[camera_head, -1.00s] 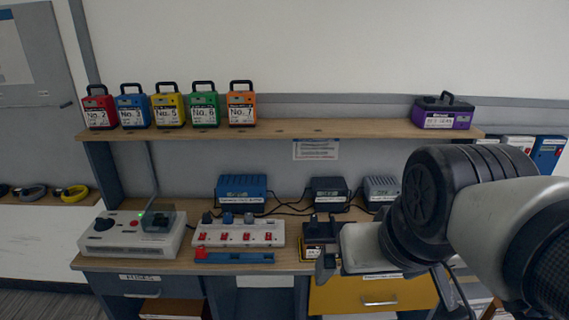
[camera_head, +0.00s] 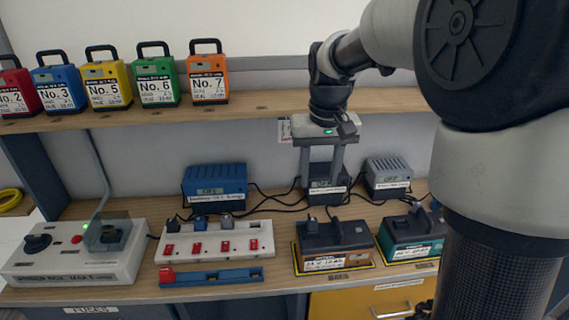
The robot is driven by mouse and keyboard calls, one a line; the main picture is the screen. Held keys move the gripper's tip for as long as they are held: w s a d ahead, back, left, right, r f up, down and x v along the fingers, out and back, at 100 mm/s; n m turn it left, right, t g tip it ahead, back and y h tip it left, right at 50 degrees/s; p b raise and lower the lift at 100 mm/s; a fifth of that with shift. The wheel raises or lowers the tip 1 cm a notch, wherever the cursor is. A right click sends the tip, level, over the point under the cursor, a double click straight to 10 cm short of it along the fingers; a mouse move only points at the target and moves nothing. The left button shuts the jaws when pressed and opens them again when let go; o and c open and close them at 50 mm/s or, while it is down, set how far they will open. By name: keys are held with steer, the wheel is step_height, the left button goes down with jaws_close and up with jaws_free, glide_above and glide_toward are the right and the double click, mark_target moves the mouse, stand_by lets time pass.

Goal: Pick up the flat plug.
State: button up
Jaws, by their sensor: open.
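Several plugs sit along the back of the white power strip (camera_head: 262,242): a black plug (camera_head: 173,225), a blue plug (camera_head: 200,223) and a grey plug (camera_head: 227,221). At this size I cannot tell for sure which of these is the flat plug. My gripper (camera_head: 321,182) points down with its two fingers apart and nothing between them. It is right of the strip, above the battery unit, and partly covers the black charger (camera_head: 322,194) behind.
A blue rail (camera_head: 220,277) with a red piece (camera_head: 167,273) lies before the strip. A white fuse box (camera_head: 75,262) stands left, a teal unit (camera_head: 412,240) right. Cables cross the bench behind. The upper shelf (camera_head: 240,106) carries coloured cases; my arm hides the right side.

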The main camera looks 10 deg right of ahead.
steer(key=b, duration=0.1)
glide_above(313, 219)
steer(key=s, duration=0.2)
step_height(313, 219, down, 12)
steer(key=shift+w+a+r, duration=0.1)
steer(key=shift+w+r, duration=0.05)
steer(key=shift+w+f+b, duration=0.1)
steer(key=shift+w+f, duration=0.2)
steer(key=shift+f, duration=0.65)
steer(key=shift+w+f+b, duration=0.1)
steer(key=shift+w+f, duration=0.15)
steer(key=shift+f, duration=0.65)
steer(key=shift+w+f+b, duration=0.1)
steer(key=shift+w+f, duration=0.2)
steer(key=shift+f, duration=0.65)
jaws_close()
